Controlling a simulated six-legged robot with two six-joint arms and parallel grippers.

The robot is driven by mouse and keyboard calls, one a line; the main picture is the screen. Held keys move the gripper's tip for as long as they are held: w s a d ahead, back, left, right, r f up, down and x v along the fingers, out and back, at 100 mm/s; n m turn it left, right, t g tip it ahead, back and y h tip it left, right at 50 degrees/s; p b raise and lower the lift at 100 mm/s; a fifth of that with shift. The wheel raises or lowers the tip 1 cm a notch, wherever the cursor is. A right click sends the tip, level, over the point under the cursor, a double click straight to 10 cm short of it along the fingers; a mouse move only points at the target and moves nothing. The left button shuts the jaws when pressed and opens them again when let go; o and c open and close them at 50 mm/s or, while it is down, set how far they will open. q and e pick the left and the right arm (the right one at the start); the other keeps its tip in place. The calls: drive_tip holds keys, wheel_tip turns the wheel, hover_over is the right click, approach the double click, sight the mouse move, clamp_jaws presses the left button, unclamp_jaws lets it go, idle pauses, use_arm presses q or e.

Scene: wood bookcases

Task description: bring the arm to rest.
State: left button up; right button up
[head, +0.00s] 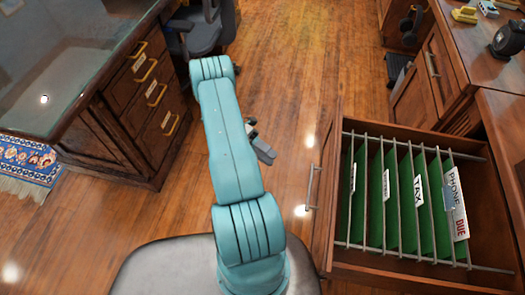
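My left arm, teal, rises from the bottom middle of the head view and reaches away over the wood floor. Part of my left gripper (262,146), dark grey, sticks out on the right side of the forearm. The rest of it is hidden behind the arm, so I cannot tell whether it is open or shut. No held thing shows at it. It is apart from the open drawer to its right. My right gripper is not in view.
An open file drawer (312,188) with green hanging folders (408,195) juts out at the right. A dark desk (118,98) with labelled drawers stands at the left. An office chair (205,30) is at the back. Bare wood floor (290,75) lies between them.

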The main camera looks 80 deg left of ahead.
use_arm(q)
drive_tip(key=shift+v, duration=0.9)
